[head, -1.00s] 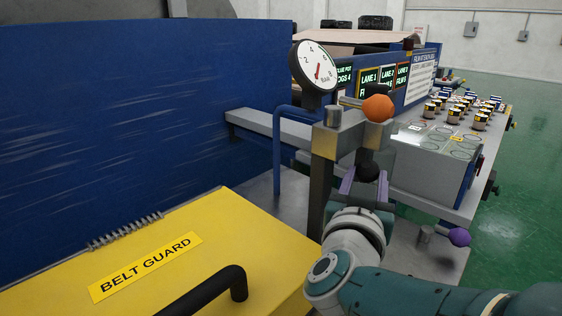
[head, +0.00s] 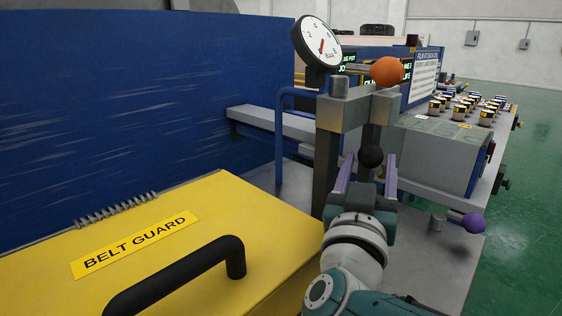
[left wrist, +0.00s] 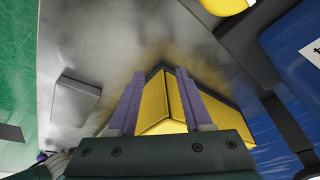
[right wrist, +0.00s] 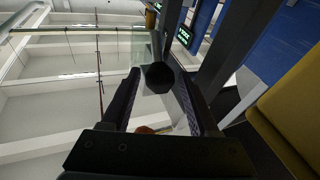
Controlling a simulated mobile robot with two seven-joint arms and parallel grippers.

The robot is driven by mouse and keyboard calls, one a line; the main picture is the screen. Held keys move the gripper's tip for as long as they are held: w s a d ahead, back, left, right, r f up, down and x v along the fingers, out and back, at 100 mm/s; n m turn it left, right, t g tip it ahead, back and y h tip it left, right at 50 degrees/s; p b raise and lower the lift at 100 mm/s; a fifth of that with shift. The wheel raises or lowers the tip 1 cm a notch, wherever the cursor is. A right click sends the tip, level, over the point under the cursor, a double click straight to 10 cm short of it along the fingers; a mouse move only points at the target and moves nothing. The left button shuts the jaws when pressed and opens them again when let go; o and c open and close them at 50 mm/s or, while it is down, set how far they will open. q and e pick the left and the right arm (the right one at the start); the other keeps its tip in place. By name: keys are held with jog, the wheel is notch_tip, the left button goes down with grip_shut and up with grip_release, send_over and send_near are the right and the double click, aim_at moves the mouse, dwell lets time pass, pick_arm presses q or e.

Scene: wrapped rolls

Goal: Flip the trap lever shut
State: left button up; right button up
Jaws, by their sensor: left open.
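A steel post frame (head: 329,160) stands right of the yellow box, with an orange ball (head: 387,71) at its top. A black ball knob (head: 371,156) sits lower on it; I cannot tell for sure which knob belongs to the trap lever. My right gripper (head: 367,172) is open, its purple fingers either side of the black knob with gaps showing. In the right wrist view the black knob (right wrist: 158,76) shows between the fingers, and part of the orange ball (right wrist: 145,130) below it. My left gripper (left wrist: 156,98) is open and empty, seen only in its wrist view.
A yellow belt guard (head: 240,215) with a black handle (head: 180,275) fills the front left, before a blue wall (head: 120,110). A gauge (head: 318,42) stands behind the post. A purple knob (head: 473,222) sticks out lower right.

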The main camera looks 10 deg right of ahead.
pick_arm(q)
jog(key=shift+d, duration=0.1)
pick_arm(e)
jog(key=shift+o, duration=1)
pick_arm(q)
jog(key=shift+r, duration=0.15)
pick_arm(e)
jog(key=shift+s+a, duration=0.1)
jog(key=shift+s, duration=0.05)
pick_arm(q)
jog(key=shift+r+p, duration=0.9)
jog(key=shift+p, duration=0.15)
pick_arm(e)
jog(key=v, duration=0.7)
